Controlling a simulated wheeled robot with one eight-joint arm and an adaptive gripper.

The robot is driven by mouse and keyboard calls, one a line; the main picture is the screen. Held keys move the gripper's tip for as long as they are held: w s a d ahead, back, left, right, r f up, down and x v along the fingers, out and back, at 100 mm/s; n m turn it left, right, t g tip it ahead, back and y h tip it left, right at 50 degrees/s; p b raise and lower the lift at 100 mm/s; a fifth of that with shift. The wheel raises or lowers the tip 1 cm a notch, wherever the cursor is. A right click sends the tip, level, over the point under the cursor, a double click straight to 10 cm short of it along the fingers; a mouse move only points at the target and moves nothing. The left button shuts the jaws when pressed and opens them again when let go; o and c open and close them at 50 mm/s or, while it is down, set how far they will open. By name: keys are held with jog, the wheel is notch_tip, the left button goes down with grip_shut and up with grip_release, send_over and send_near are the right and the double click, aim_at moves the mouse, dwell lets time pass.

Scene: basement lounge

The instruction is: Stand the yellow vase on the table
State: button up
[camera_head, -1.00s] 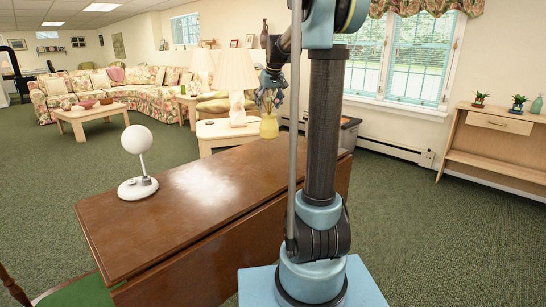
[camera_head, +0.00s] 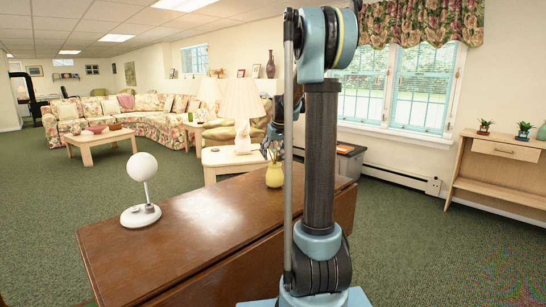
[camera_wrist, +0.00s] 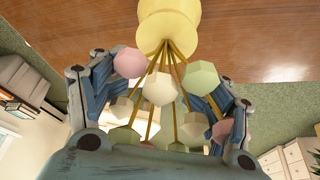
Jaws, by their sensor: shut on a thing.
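The yellow vase (camera_head: 274,176), holding a bunch of stems with faceted pink, cream and green heads, is upright at the far right part of the brown wooden table (camera_head: 210,215). Its base looks at or just above the tabletop; I cannot tell whether it touches. My gripper (camera_head: 271,150) is above the vase at its flowers, partly hidden behind my arm. In the wrist view, the vase (camera_wrist: 168,22) shows at the top with the table (camera_wrist: 90,25) behind it. My gripper's fingers (camera_wrist: 165,85) are on both sides of the bunch, shut on it.
A white globe lamp (camera_head: 143,168) stands on the table's left part. Bare tabletop lies between it and the vase. A side table with a shaded lamp (camera_head: 242,103) stands behind the table. A wooden console (camera_head: 497,170) is at the right.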

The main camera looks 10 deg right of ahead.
jog(key=o, duration=2)
jog(key=shift+f, duration=0.1)
jog(key=v, duration=1.2)
jog(key=shift+s, duration=0.2)
jog(key=s+a+f+m, duration=0.1)
jog(key=s+f, duration=0.3)
jog(key=s, duration=0.7)
jog(key=s+f, duration=0.5)
jog(key=s, duration=0.6)
jog(key=shift+m+g+h, duration=0.5)
jog(key=shift+m+g, duration=0.2)
jog(key=shift+g, duration=0.2)
jog(key=s+f, duration=0.5)
jog(key=s, duration=0.1)
jog(key=s+f, duration=0.5)
jog(key=s, duration=0.1)
jog(key=s+f, duration=0.5)
jog(key=s, duration=0.2)
jog(key=shift+d+f, duration=0.1)
jog(key=shift+f, duration=0.3)
